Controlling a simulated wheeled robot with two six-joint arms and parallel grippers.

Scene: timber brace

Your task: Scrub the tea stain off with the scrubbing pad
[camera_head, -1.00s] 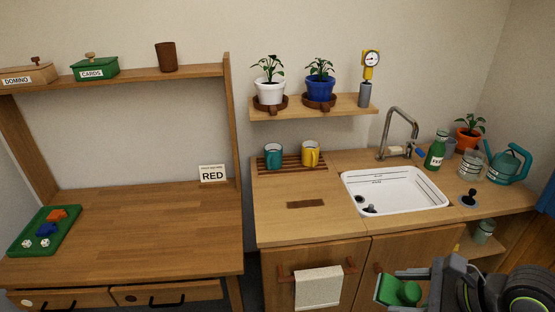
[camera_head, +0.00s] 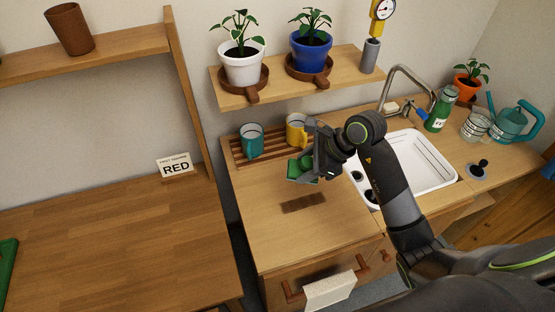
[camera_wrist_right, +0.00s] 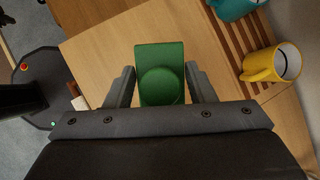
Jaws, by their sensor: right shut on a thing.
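The tea stain (camera_head: 304,202) is a dark brown rectangular patch on the wooden counter, left of the sink. My right gripper (camera_head: 303,171) is shut on the green scrubbing pad (camera_head: 296,166), which has a rounded green knob. It holds the pad behind the stain, apart from it in the head view. In the right wrist view the pad (camera_wrist_right: 160,58) sits between both fingers, and the stain does not show. The height of the pad over the counter is hard to tell. My left gripper is not in view.
A slatted rack (camera_head: 238,157) with a teal mug (camera_head: 251,141) and a yellow mug (camera_head: 296,129) stands just behind the gripper. The white sink (camera_head: 436,180) is to the right. A shelf (camera_head: 225,99) with potted plants hangs above. The counter's front left is clear.

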